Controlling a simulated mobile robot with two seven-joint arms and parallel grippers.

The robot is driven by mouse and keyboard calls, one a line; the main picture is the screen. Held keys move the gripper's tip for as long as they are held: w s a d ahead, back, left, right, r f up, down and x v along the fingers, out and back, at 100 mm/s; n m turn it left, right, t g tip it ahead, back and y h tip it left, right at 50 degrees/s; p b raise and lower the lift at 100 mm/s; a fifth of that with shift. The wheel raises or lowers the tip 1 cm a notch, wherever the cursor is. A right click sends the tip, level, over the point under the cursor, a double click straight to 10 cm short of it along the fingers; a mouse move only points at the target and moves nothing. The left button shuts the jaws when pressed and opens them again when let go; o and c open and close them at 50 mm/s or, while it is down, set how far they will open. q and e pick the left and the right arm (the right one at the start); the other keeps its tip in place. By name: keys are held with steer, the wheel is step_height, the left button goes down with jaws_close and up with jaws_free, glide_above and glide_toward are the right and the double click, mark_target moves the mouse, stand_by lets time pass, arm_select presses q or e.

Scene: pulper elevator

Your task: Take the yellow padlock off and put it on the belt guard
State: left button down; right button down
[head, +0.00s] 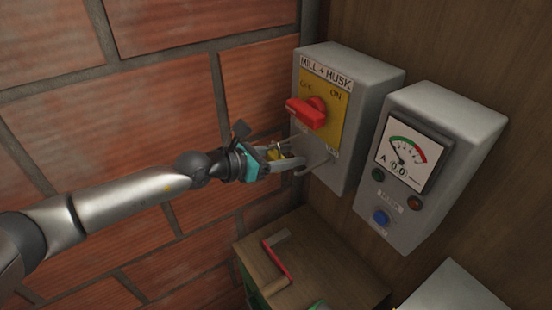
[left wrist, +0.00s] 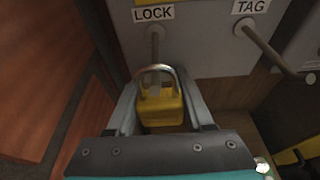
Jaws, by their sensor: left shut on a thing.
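The yellow padlock (left wrist: 161,108) is between the fingers of my left gripper (left wrist: 165,115), which is shut on its body. Its silver shackle points up toward the peg labelled LOCK (left wrist: 155,42); I cannot tell whether the shackle is still around the peg. In the head view my left gripper (head: 285,162) is just below and left of the grey MILL + HUSK switch box (head: 370,75), mostly hiding the padlock (head: 274,153). The box's red handle (head: 307,112) points to the left, toward OFF. I cannot identify the belt guard for certain. My right gripper is not in view.
A second bent peg labelled TAG (left wrist: 265,48) is right of the LOCK peg. A grey meter box (head: 440,150) hangs to the right. Below is a wooden top (head: 335,270) with a red-handled item (head: 277,262) on it. A brick wall (head: 160,100) stands behind my arm.

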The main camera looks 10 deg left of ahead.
arm_select(q)
steer(key=shift+r, duration=0.2)
steer(key=shift+r+p, duration=0.8)
steer(key=shift+p, duration=0.25)
steer(key=s+a+b, duration=1.2)
steer(key=b, duration=1.5)
steer(key=shift+s+a+f+b, duration=0.25)
steer(key=shift+s+a+b, duration=0.1)
steer(key=shift+b, duration=0.05)
